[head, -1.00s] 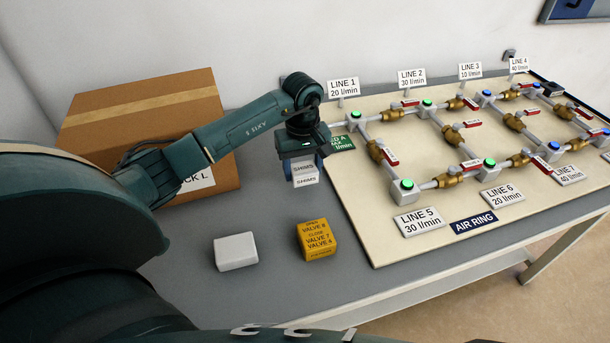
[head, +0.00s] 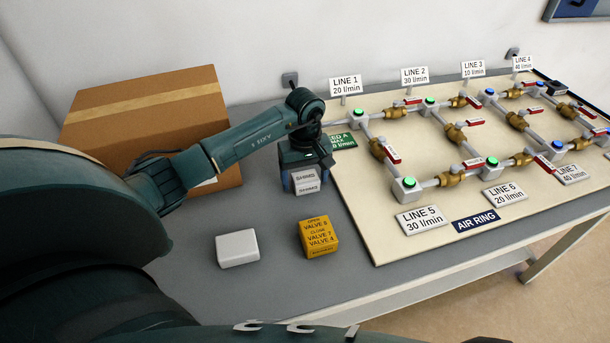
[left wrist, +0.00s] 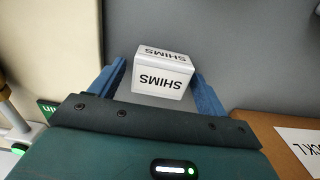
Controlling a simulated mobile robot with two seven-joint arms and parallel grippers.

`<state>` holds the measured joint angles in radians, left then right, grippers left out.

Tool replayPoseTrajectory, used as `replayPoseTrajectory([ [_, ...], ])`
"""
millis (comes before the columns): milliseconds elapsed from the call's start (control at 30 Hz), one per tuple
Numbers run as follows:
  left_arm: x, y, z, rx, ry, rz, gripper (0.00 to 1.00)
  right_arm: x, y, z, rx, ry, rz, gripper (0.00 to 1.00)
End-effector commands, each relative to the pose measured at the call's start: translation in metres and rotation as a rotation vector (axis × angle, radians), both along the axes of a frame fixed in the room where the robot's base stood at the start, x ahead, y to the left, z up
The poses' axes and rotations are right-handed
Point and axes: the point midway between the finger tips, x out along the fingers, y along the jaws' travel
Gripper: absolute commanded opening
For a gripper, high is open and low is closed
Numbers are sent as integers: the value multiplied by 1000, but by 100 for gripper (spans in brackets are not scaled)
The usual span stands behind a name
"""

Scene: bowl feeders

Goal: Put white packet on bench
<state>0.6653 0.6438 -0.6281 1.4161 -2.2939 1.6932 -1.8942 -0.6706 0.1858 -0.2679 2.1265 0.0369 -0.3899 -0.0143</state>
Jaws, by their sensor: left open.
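A white packet marked SHIMS (head: 307,181) is at the middle of the grey bench (head: 280,290), below my left gripper (head: 304,182). In the left wrist view the SHIMS packet (left wrist: 161,76) lies between the two blue fingers of the left gripper (left wrist: 157,88). The fingers are open, with a gap visible at least on the left side. The packet appears to rest on the bench; its far side is hidden in the head view. A plain white block (head: 237,248) lies nearer on the bench. My right gripper is in neither view.
A yellow valve-note block (head: 319,237) stands in front of the SHIMS packet. A cardboard box (head: 150,110) is behind my left arm. The cream pipe board (head: 375,235) fills the right, with valves and line signs. Bare bench surrounds the plain white block.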

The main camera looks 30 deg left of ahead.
Motion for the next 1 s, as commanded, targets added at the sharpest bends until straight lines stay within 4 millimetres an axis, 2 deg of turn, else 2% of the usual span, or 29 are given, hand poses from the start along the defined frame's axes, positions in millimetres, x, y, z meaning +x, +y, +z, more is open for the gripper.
replayPoseTrajectory([
  [267, 0, 0, 8, -1, -1, 0, 76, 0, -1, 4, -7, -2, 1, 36],
  [367, 1, 1, 23, 1, -5, 0, 76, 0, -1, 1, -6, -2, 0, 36],
  [700, 1, 0, 95, 0, -4, 0, 76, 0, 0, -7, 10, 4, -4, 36],
  [833, 0, 0, 113, 1, -2, 0, 76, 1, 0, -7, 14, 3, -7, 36],
  [1000, 0, 0, 123, 0, 0, 0, 76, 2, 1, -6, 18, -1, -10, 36],
])
